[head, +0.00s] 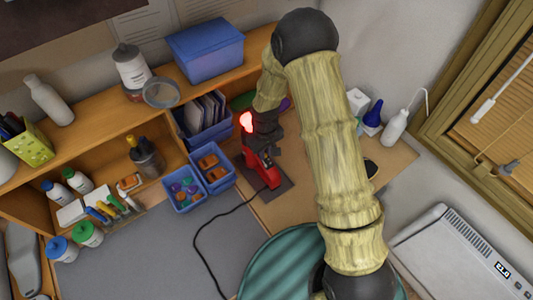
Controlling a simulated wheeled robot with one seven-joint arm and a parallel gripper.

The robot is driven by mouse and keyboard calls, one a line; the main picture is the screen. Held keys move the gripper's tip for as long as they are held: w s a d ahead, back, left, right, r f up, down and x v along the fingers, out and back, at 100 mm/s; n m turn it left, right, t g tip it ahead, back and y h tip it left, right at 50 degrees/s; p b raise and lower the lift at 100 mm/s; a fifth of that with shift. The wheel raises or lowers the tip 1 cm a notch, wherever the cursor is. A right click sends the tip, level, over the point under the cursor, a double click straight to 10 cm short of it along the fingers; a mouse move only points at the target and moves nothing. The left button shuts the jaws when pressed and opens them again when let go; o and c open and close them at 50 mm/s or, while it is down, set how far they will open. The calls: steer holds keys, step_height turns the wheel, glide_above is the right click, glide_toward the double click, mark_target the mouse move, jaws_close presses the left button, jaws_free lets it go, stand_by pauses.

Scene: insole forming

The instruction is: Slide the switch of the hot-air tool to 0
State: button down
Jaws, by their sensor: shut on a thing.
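The red hot-air tool (263,171) stands on a dark base at the back of the bench, right of the blue bins. A bright red glow (246,121) shows at its upper end, left of my gripper. My gripper (267,148) reaches down from above and is shut on the hot-air tool. The contact is small and partly covered by my gripper, so I cannot tell which part of the tool is between the fingers. The switch and its setting cannot be made out.
A black cable (207,238) runs from the tool across the grey mat (150,262). Blue bins (184,206) with small parts stand close left. A wooden shelf (108,130) is behind them. White bottles (395,128) stand right. A green striped round surface (285,265) lies in front.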

steer(key=c, duration=1.4)
jaws_free()
steer(key=shift+o, duration=0.2)
steer(key=shift+r, duration=0.1)
step_height(320, 180, up, 17)
steer(key=b, duration=0.5)
steer(key=shift+r, duration=0.2)
steer(key=s+d+f+m+t+b, duration=0.1)
steer(key=s+d+f+m+b, duration=0.1)
steer(key=s+d, duration=0.5)
steer(key=s+d+f+m+t+b, duration=0.1)
steer(key=s+d+f+m+b, duration=0.1)
steer(key=s+d+f+m, duration=0.2)
steer(key=s+d, duration=0.3)
steer(key=d, duration=0.1)
steer(key=shift+s+f+m+t+b, duration=0.15)
steer(key=shift+s+m+t+b, duration=0.15)
steer(key=shift+m+b, duration=0.1)
steer(key=shift+w, duration=0.1)
